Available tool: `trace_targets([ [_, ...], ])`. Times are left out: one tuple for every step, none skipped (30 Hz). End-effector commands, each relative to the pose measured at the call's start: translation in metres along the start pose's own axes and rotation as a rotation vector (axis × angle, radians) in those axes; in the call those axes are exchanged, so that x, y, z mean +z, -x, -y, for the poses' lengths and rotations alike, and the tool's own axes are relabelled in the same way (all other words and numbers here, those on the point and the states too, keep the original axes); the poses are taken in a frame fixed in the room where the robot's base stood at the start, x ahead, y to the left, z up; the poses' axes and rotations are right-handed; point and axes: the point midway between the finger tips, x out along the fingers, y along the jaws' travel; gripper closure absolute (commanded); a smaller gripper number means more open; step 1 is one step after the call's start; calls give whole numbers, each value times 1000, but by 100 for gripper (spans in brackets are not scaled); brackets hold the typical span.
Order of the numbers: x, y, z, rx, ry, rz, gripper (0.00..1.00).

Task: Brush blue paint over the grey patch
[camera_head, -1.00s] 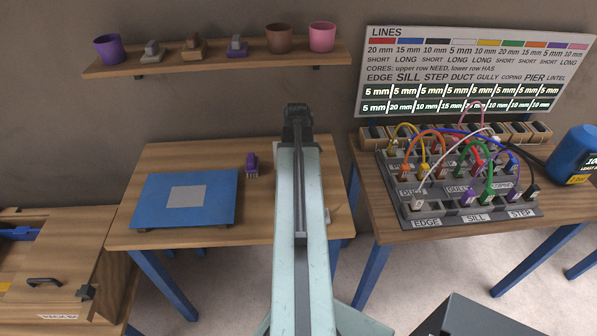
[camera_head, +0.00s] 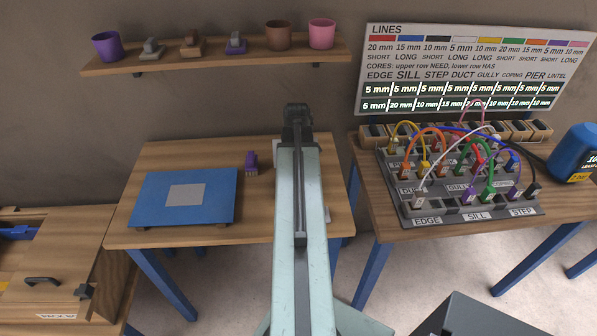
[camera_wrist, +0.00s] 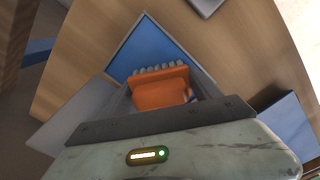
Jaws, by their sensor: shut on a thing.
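The grey patch (camera_head: 186,195) is a pale square in the middle of a blue panel (camera_head: 150,210), lying on the left wooden table. In the wrist view my gripper (camera_wrist: 163,98) is shut on an orange brush (camera_wrist: 160,90) with a row of pale bristle tufts at its far edge. The brush is over a blue square area with a thin pale rim (camera_wrist: 150,45); I cannot tell whether the bristles touch it. In the head view my arm hides the gripper and the held brush. A purple brush (camera_head: 251,162) stands on the table right of the panel.
A wall shelf (camera_head: 110,68) holds cups and several small brush-like blocks. The right table (camera_head: 395,228) carries a board of coloured cables (camera_head: 470,212) and a blue jug (camera_head: 575,153). A wooden box with a handle (camera_head: 40,300) is at the lower left. Bare wood lies around the panel.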

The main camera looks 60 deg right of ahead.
Motion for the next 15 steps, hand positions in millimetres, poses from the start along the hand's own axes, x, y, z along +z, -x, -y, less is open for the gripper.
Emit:
trace_targets([
  [0, 0, 0, 0, 0, 0, 60],
  [0, 0, 0, 0, 0, 0, 60],
  [0, 0, 0, 0, 0, 0, 60],
  [0, 0, 0, 0, 0, 0, 60],
  [0, 0, 0, 0, 0, 0, 60],
  [0, 0, 0, 0, 0, 0, 60],
  [0, 1, 0, 0, 0, 0, 60],
  [0, 2, 0, 0, 1, 0, 60],
  [0, 4, 0, 0, 1, 0, 60],
  [0, 7, 0, 0, 1, 0, 60],
  [0, 10, 0, 0, 1, 0, 60],
  [0, 14, 0, 0, 1, 0, 60],
  [0, 17, 0, 0, 1, 0, 60],
  [0, 20, 0, 0, 1, 0, 60],
  [0, 24, 0, 0, 1, 0, 60],
])
